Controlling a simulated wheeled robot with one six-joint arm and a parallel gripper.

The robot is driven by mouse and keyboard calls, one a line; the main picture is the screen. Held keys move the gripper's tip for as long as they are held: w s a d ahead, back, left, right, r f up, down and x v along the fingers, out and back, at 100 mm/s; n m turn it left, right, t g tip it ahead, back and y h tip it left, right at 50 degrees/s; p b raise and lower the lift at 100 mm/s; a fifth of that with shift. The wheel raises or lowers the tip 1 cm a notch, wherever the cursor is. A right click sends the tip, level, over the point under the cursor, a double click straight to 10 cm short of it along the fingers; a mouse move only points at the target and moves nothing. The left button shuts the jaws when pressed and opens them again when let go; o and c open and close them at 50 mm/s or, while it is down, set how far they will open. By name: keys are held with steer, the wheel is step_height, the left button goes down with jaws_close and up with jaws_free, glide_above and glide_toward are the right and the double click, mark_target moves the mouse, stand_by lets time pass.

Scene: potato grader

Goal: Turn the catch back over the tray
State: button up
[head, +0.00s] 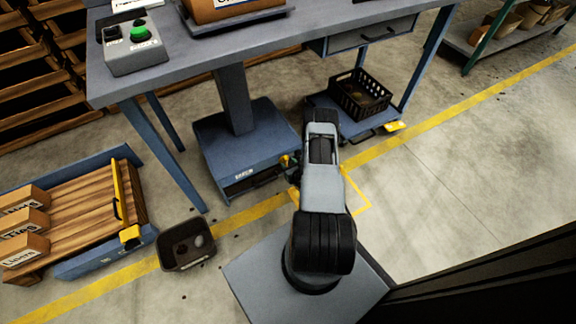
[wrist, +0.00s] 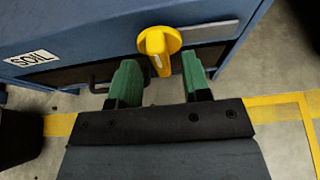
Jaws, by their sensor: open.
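The yellow catch (wrist: 157,45), a round disc with a raised lever, sits on the front of a blue cabinet (wrist: 85,35) in the wrist view. Its lever points mostly downward in the picture, and its lower end overlaps the dark band of the tray front (wrist: 75,77). I cannot tell whether it touches the tray. A black handle (wrist: 100,78) shows left of the catch. My gripper (wrist: 161,82) is open and empty, its green fingers either side of the lever's lower end, apparently short of it. In the head view my arm hides most of my gripper beside the cabinet (head: 240,143).
A blue-legged workbench (head: 290,42) stands above the cabinet. A black crate (head: 360,95) sits on a low shelf to the right. A dark bin (head: 185,245) and a pallet platform with boxes (head: 75,215) are at the left. The floor at right is clear.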

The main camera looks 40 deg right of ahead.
steer(key=shift+x, duration=0.8)
steer(key=shift+c, duration=0.4)
jaws_close()
steer(key=shift+d, duration=0.1)
